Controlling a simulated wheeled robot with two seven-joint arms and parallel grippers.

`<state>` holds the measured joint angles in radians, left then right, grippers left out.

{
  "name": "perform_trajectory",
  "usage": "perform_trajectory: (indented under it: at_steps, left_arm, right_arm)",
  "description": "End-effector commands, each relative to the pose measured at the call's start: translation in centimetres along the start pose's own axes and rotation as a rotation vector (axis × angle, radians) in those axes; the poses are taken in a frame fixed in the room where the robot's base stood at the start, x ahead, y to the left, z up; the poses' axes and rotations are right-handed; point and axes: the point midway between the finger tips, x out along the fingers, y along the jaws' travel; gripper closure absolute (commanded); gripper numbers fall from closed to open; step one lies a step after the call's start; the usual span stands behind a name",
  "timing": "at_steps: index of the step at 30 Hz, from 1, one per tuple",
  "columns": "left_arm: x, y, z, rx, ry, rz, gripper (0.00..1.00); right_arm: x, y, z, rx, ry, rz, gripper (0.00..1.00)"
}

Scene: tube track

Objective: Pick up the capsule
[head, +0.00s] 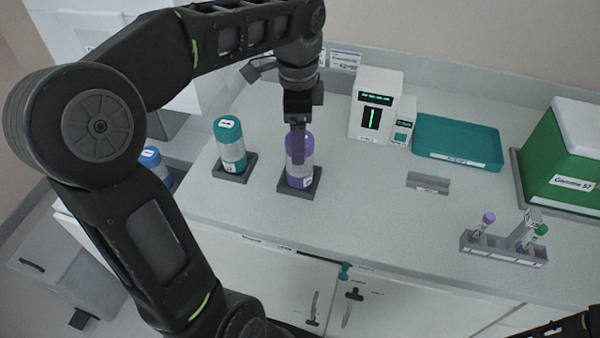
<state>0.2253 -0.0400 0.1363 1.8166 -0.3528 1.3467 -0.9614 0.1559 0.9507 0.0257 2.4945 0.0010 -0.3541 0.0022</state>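A purple capsule (300,173) with a pale band stands upright in a dark square holder (290,191) on the counter. A teal capsule (230,149) stands in a similar holder to its left. A blue capsule (151,158) is partly hidden behind my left arm. My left gripper (298,150) points down at the top of the purple capsule, with a finger overlapping its upper part. I cannot tell whether the fingers are closed on it. Only a piece of my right arm shows at the lower right corner; its gripper is out of view.
A white device (376,95) with a green display stands behind, beside a teal tray (457,143). A green box (563,150) is at the right. A grey rack (503,250) holds several small tubes. A small grey block (428,183) lies mid-counter.

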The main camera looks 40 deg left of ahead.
Motion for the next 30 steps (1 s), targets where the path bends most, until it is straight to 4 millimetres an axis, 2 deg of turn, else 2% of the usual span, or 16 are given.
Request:
perform_trajectory:
  at_steps: [4, 14, 17, 24, 30]
  left_arm:
    - [1.2, 0.0, 0.0, 0.0, 0.0, 0.002, 0.2]
    - [1.5, 0.0, 0.0, 0.0, 0.0, 0.002, 0.2]
    - [2.4, 0.0, -0.1, 0.0, -0.001, 0.003, 0.2]
    - [5.8, -0.2, -0.2, 0.0, -0.001, 0.002, 0.2]
    - [6.5, -0.3, -0.3, -0.001, 0.001, 0.0, 0.2]
  right_arm:
    - [-0.1, 0.0, 0.0, 0.0, 0.0, 0.0, 0.64]
    - [-0.1, -0.1, 0.0, 0.0, 0.0, 0.0, 0.64]
    - [-0.4, -0.1, 0.1, 0.001, -0.001, 0.001, 0.64]
    - [-0.9, -0.3, 0.1, 0.002, -0.003, 0.003, 0.64]
    - [-0.9, -0.3, 0.1, 0.003, -0.003, 0.004, 0.64]
